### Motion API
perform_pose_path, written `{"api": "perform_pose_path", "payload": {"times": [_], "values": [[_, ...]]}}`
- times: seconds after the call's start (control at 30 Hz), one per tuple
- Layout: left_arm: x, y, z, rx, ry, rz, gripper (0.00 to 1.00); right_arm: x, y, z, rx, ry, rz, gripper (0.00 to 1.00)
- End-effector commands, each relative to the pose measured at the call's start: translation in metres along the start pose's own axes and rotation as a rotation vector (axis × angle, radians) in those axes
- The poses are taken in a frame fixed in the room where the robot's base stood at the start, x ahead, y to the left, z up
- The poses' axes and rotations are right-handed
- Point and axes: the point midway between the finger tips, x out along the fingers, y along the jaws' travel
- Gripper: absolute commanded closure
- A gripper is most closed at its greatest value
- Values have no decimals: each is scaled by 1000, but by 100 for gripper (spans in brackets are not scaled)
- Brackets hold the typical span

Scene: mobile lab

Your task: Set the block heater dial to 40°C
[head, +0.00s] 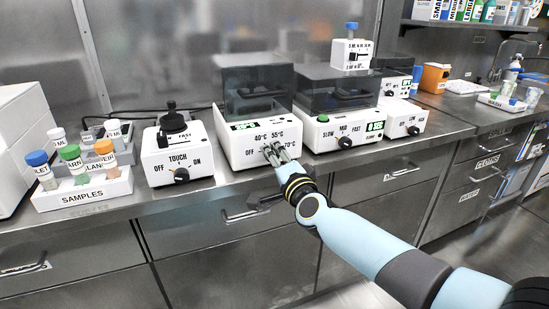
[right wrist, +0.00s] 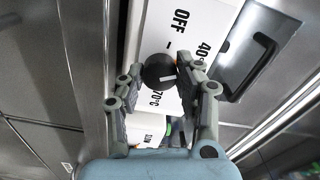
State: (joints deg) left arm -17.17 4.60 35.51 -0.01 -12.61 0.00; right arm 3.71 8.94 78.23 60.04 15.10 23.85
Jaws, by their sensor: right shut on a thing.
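The block heater (head: 232,152) is a white box with a dark clear lid, in the middle of the head view. Its front carries OFF, 40°C, 55°C and 70°C labels and a small green display, too small to read surely. My right gripper (head: 274,153) reaches its front from the lower right and mostly hides the dial there. In the right wrist view the round black dial (right wrist: 158,72) sits at the fingertips, and my right gripper (right wrist: 157,76) is shut on it. A pale mark shows on the dial, but I cannot tell which label it points to. My left gripper is out of view.
A TOUCH/ON mixer (head: 178,155) stands left of the heater, and a SLOW/MID/FAST device (head: 340,128) stands close on its right. A SAMPLES rack (head: 82,195) with capped vials is farther left. Steel drawers with handles lie below the counter edge.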

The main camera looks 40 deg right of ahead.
Motion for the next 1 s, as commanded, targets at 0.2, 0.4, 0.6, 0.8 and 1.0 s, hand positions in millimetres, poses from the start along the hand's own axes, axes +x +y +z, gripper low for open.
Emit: {"api": "perform_pose_path", "payload": {"times": [0.2, 0.4, 0.6, 0.8, 1.0], "values": [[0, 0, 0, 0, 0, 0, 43, 0, 1, 0, -2, -1, 2, 54], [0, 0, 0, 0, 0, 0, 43, 0, 1, 0, -2, 0, 1, 43], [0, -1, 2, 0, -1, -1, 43, -3, 1, 0, -2, -1, 1, 43], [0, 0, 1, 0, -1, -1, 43, -34, 2, 1, -2, -2, 4, 43], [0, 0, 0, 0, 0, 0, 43, -79, 2, 0, -1, -1, 4, 43]]}}
